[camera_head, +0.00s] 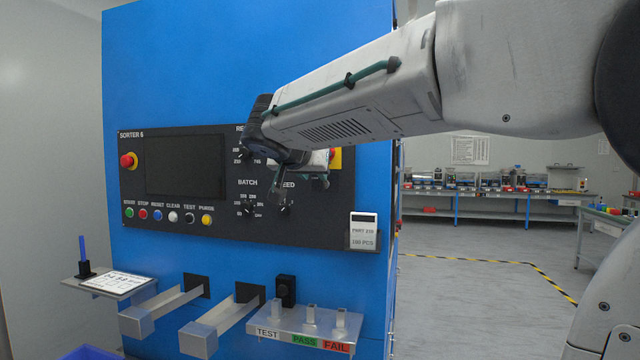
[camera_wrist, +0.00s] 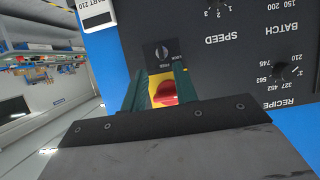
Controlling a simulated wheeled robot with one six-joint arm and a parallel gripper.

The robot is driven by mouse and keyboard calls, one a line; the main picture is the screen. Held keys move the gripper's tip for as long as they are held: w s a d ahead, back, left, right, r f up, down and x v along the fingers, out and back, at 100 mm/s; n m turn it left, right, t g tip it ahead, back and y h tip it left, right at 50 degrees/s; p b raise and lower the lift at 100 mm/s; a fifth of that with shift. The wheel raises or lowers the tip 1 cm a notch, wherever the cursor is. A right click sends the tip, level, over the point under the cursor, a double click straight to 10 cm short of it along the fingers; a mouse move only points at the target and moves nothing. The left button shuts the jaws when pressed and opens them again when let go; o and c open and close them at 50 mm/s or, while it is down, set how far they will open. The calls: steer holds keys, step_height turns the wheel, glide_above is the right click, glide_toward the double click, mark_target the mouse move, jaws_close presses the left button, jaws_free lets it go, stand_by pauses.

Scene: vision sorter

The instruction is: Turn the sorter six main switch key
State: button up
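The sorter six panel (camera_head: 290,228) is black on a blue cabinet. In the wrist view, which is turned upside down, a red rotary knob (camera_wrist: 165,93) sits on a yellow plate (camera_wrist: 153,88). Beside it on the panel is a round grey switch (camera_wrist: 162,53) with small lettering that I cannot read clearly. My gripper (camera_wrist: 160,72) is open, its two green fingers apart on either side of the red knob; contact cannot be told.
A red emergency button (camera_head: 127,161), a dark screen (camera_head: 185,165) and several small buttons line the panel's left. A metal shelf (camera_head: 290,325) and chutes jut out below. Open floor lies right.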

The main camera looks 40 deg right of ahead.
mark_target(321, 183)
steer(key=x, duration=0.7)
steer(key=shift+w+d, duration=0.25)
steer(key=shift+w, duration=0.1)
jaws_close()
